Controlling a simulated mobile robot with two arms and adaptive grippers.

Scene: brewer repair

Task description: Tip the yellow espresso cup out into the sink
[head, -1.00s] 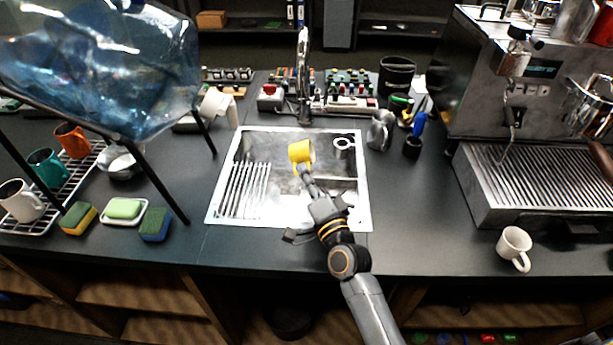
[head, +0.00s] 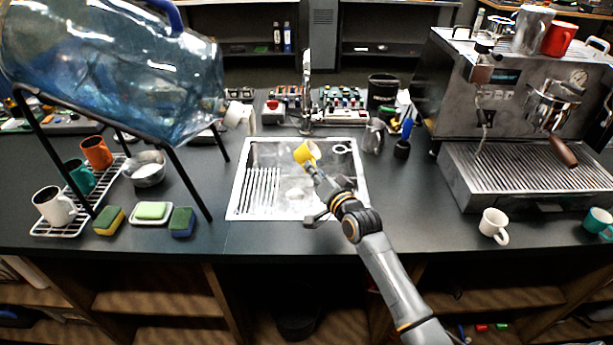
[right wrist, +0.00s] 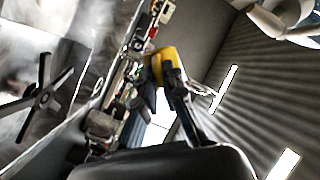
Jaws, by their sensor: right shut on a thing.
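The yellow espresso cup (head: 307,153) is held over the sink (head: 246,205) by my right gripper (head: 311,168), which is shut on it. In the head view the cup is tilted. What is inside it cannot be told. In the right wrist view the yellow cup (right wrist: 168,66) shows at the fingertips of my right gripper (right wrist: 172,88). The sink is a steel basin set in the dark counter, with ribs on its left side. My left gripper is not in view.
The faucet (head: 306,90) stands behind the sink. A large blue water bottle (head: 120,70) on a black stand is at left. Mugs, a bowl and sponges sit below it. The espresso machine (head: 500,110) is at right, with a white cup (head: 493,225) in front.

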